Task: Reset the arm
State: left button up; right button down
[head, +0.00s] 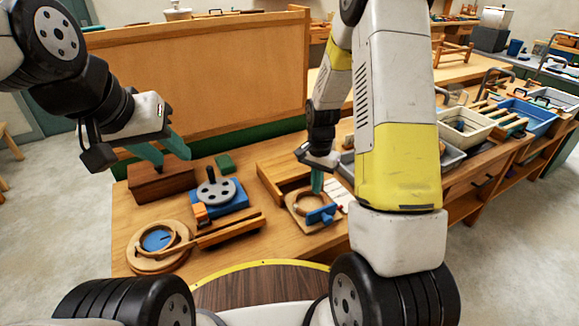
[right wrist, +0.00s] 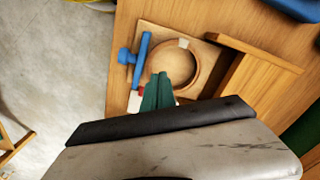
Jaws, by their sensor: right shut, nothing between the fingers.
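My left gripper (head: 163,150) is in the upper left of the head view, above the back of the workbench (head: 128,225). Its two green fingers are apart with nothing between them. My right gripper (head: 317,182) points down over the bench, right of centre. Its green fingers are together and empty, and they also show in the right wrist view (right wrist: 158,92). Below it is a wooden board with a round ring (head: 299,207) and a blue clamp (head: 322,215). In the right wrist view the fingertips overlap the ring's near edge (right wrist: 192,68); whether they touch it I cannot tell.
A blue device with a grey disc (head: 217,192), a round wooden piece with a blue centre (head: 157,240) and a dark wooden block (head: 160,182) are on the left. A wooden panel (head: 200,80) stands behind. Bins (head: 463,128) are at the right.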

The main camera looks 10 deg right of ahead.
jog(key=s+a+r+n+t, duration=0.1)
jog(key=s+r, duration=0.2)
jog(key=r, duration=0.4)
jog(key=s+r+n+t+y, duration=0.1)
jog(key=s+r+n, duration=0.1)
jog(key=r, duration=0.5)
jog(key=s+a+r+n+t, duration=0.1)
jog(key=s+r, duration=0.2)
jog(key=r, duration=0.3)
jog(key=s+r+n+t, duration=0.1)
jog(key=s+r+n, duration=0.1)
jog(key=s+r, duration=0.2)
jog(key=s+a+r+n+t+y, duration=0.1)
jog(key=s+r+n+t, duration=0.1)
jog(key=s+r, duration=0.3)
jog(key=s, duration=0.3)
jog(key=shift+s+a+n, duration=0.3)
jog(key=shift+d, duration=0.1)
